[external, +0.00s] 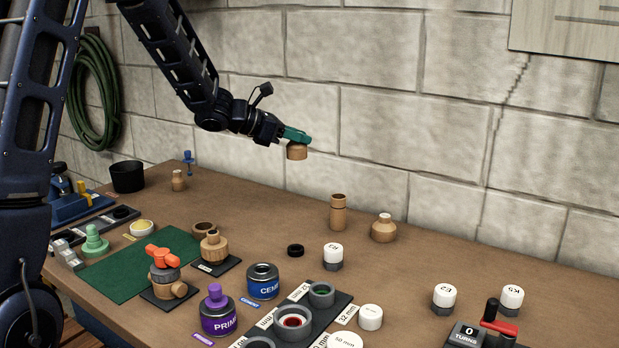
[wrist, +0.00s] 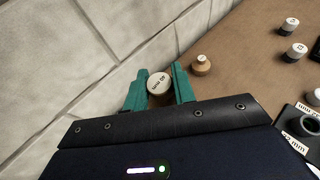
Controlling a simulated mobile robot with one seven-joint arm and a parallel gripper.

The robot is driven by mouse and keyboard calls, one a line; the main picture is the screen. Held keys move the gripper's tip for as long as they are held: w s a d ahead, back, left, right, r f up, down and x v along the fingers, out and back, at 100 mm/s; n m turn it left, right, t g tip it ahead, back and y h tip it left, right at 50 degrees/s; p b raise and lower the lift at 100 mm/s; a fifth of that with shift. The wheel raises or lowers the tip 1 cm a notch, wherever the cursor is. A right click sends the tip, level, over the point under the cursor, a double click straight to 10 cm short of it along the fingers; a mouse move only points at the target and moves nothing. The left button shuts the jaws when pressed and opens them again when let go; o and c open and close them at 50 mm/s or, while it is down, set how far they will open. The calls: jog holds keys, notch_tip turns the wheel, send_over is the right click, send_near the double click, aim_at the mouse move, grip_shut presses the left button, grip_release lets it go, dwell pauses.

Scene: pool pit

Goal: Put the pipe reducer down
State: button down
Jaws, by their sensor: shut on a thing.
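My gripper (external: 297,135), with green fingers, is shut on the pipe reducer (external: 297,152), a short, round, wood-coloured piece. It is held in the air above the back of the bench, near the block wall, clear of the bench top. In the wrist view the pipe reducer (wrist: 159,83) sits between the two green fingertips (wrist: 156,90), its pale round face with small lettering turned to the camera. Its underside is hidden there.
On the bench (external: 440,260) below stand a tall wooden fitting (external: 338,214) and a squat one (external: 383,230). A black ring (external: 295,250), white-capped pieces (external: 333,256) and a dark socket tray (external: 340,301) stand nearer.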

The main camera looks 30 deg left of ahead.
jog(key=a+n+t+y, duration=0.2)
jog(key=a+n+y, duration=0.1)
jog(key=a, duration=2.7)
notch_tip(320, 180, down, 19)
jog(key=shift+d+f, duration=0.1)
jog(key=shift+d, duration=0.05)
jog(key=c, duration=1.1)
grip_release()
jog(key=shift+f, duration=0.1)
jog(key=shift+c, duration=0.2)
